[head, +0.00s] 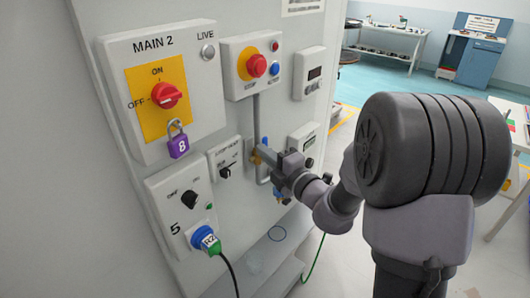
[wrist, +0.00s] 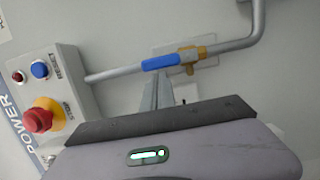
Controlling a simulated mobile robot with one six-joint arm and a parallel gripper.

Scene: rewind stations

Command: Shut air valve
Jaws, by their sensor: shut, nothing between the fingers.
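The air valve has a brass body (wrist: 190,55) and a blue lever handle (wrist: 161,62), set in a grey pipe (wrist: 115,73) on the panel. In the wrist view the handle lies roughly in line with the pipe. In the head view the brass body (head: 256,157) and a bit of blue show at my gripper's tip, and my gripper hides much of the valve. My gripper (wrist: 163,84) is shut and empty, its fingertips pointing at the wall just beside the handle. I cannot tell whether they touch it.
A box with a red stop button (wrist: 43,115) and a blue reset button (wrist: 39,70) adjoins the pipe. A MAIN 2 switch (head: 165,95) with a purple padlock (head: 178,146), a selector box (head: 227,163) and a plugged socket (head: 202,237) are left of my gripper.

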